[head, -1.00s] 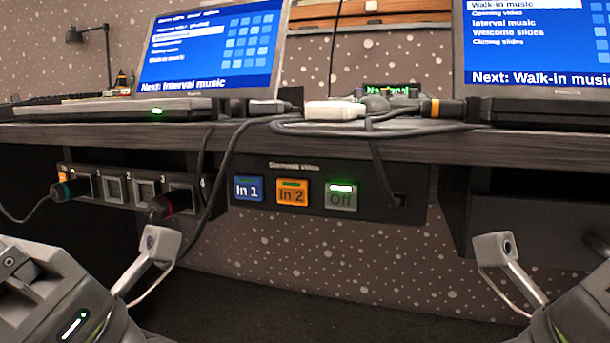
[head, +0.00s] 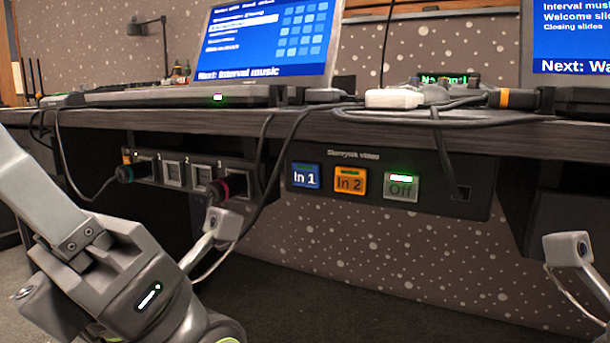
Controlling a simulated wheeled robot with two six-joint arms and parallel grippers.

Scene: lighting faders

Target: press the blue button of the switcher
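The switcher (head: 330,208) is a dark panel mounted under the desk's front edge, labelled "video" on top. Its blue button (head: 306,177), marked In 1, is leftmost. An orange button marked In 2 (head: 350,182) is in the middle. A grey-green button marked Off (head: 401,188) is at right; its bar glows bright green, while the bars on the other two look dim. My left arm reaches in at the lower left, with a small camera block left of and below the blue button, apart from it. My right arm shows only a camera block at the lower right edge. Neither gripper's fingers show.
A socket box (head: 186,175) with plugged cables hangs left of the switcher. A black cable (head: 263,190) loops down between them. Another cable (head: 436,140) hangs in front of the switcher's right part. The desk edge (head: 400,128) overhangs. The space in front of the buttons looks clear.

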